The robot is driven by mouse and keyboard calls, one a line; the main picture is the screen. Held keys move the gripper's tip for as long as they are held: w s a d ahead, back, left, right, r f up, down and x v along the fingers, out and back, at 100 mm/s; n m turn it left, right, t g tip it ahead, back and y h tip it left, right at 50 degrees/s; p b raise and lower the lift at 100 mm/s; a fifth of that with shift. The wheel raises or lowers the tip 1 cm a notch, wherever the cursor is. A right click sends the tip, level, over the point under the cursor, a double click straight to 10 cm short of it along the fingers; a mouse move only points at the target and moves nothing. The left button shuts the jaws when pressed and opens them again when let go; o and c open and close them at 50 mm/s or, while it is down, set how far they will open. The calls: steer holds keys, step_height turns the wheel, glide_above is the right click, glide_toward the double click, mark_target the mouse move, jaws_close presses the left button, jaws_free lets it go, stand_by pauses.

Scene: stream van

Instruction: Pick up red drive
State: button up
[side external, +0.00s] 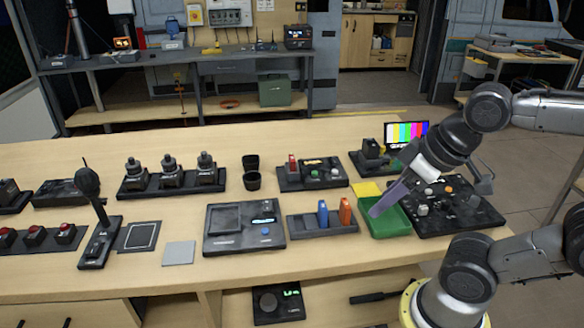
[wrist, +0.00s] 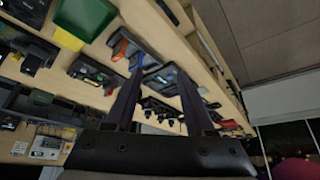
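An orange-red drive (side external: 345,211) stands upright at the right end of a dark rack (side external: 308,231), beside a blue drive (side external: 322,213). In the wrist view the orange-red drive (wrist: 119,50) and the blue drive (wrist: 136,63) show above the left finger. My gripper (side external: 377,211) points down over the green tray, to the right of the rack and apart from the drives. In the wrist view my gripper (wrist: 160,75) has its two fingers spread wide with nothing between them. The lower ends of the drives are hidden in the rack.
The green tray (side external: 384,233) lies right of the rack, next to a yellow pad (side external: 367,189). A dark console (side external: 243,243) stands left of the rack. A device with a small red upright piece (side external: 293,164) is behind it. Bare table lies in front of the rack.

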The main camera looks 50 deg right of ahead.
stand_by(0.3)
steer(key=w+d+r+m+h, duration=0.1)
steer(key=w+d+r+m, duration=0.35)
steer(key=w+r, duration=0.55)
steer(key=m+g+h, duration=0.2)
steer(key=m, duration=0.3)
glide_above(292, 158)
steer(key=s+a, duration=0.1)
steer(key=a, duration=0.1)
step_height(292, 158, down, 17)
steer(key=shift+n, duration=0.25)
steer(key=shift+s+x, duration=0.2)
steer(key=shift+x, duration=0.8)
steer(key=shift+s+x, duration=0.2)
steer(key=shift+x, duration=0.8)
steer(key=shift+s+x, duration=0.15)
steer(key=shift+x, duration=0.85)
steer(key=shift+d+f, duration=0.1)
steer(key=shift+d, duration=0.05)
